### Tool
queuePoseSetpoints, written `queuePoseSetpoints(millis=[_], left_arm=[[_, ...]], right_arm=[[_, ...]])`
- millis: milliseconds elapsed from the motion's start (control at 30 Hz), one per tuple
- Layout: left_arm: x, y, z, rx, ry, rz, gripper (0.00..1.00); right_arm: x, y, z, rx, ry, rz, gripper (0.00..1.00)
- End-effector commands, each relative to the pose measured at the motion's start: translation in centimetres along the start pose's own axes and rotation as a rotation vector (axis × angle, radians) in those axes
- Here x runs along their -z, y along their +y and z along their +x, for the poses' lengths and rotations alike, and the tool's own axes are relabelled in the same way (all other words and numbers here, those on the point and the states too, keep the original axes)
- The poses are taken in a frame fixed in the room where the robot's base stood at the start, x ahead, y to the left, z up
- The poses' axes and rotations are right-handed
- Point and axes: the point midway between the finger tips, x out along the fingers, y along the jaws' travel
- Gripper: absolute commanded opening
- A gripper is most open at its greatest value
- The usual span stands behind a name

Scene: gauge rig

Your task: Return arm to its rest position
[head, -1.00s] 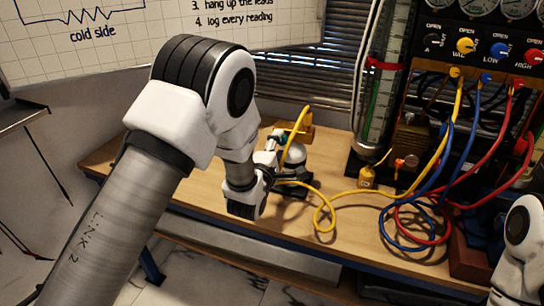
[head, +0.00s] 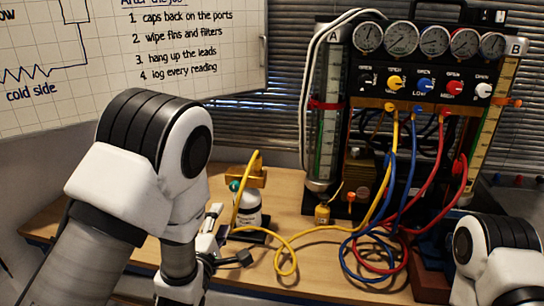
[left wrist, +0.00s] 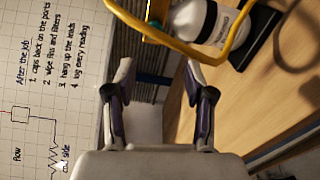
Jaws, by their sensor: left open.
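My left arm (head: 155,150) comes in from the left, with its gripper low over the bench. The left gripper (left wrist: 157,78) is open in the left wrist view, with nothing between its fingers. A yellow hose (left wrist: 190,48) and a white bottle (left wrist: 203,18) lie just beyond the fingertips there. In the head view the yellow hose (head: 280,262) loops over the bench beside the gripper, and the white bottle (head: 249,210) stands behind it. Part of my right arm (head: 497,245) shows at the lower right; its gripper is out of view.
The gauge rig (head: 425,75) stands at the back right, with yellow, blue and red hoses (head: 440,185) hanging to the wooden bench (head: 310,250). A brass block (head: 245,177) and a small yellow fitting (head: 322,214) stand nearby. A whiteboard (head: 220,60) is behind the left arm.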

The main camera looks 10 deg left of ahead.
Motion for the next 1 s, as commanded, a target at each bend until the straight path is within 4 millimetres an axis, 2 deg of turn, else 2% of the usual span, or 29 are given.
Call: queuePoseSetpoints(millis=[67,167,200,267,300,367,400,467,500,600,700,833,1000], left_arm=[[1.1,-2.9,-0.6,0.055,0.023,-0.010,0.54],[3.8,-8.8,-2.8,0.183,0.083,-0.038,0.54],[5.0,-11.7,-4.2,0.264,0.112,-0.040,0.54],[6.7,-16.2,-6.9,0.416,0.142,0.025,0.54],[7.7,-19.0,-9.0,0.528,0.148,0.096,0.54],[8.9,-22.9,-12.7,0.709,0.123,0.234,0.54],[9.6,-25.3,-15.4,0.836,0.081,0.338,0.54],[10.3,-28.3,-19.9,1.030,-0.036,0.517,0.54],[10.6,-29.8,-22.7,1.144,-0.146,0.638,0.54],[10.4,-31.2,-27.8,1.322,-0.481,0.911,0.54],[10.0,-31.6,-30.8,1.376,-0.809,1.122,0.54],[9.9,-31.7,-32.3,1.358,-1.046,1.268,0.54],[9.9,-31.7,-32.3,1.338,-1.088,1.308,0.54]], right_arm=[[0.0,0.0,0.1,0.000,0.000,0.000,0.00],[0.0,0.0,0.0,0.000,0.000,0.000,0.00],[0.0,0.0,0.0,0.000,0.000,0.000,0.00],[0.0,0.0,0.0,0.000,0.000,0.000,0.00],[0.0,0.0,0.0,0.000,0.000,0.000,0.00],[0.0,0.0,0.0,0.000,0.000,0.000,0.00],[0.0,0.0,0.0,0.000,0.000,0.000,0.00],[0.0,0.0,0.0,0.000,0.000,0.000,0.00],[0.0,0.0,0.0,0.000,0.000,0.000,0.00],[0.0,0.0,0.0,0.000,0.000,0.000,0.00],[0.0,0.0,0.0,0.000,0.000,0.000,0.00],[0.0,0.0,0.0,0.000,0.000,0.000,0.00],[0.0,0.0,0.0,0.000,0.000,0.000,0.00]])
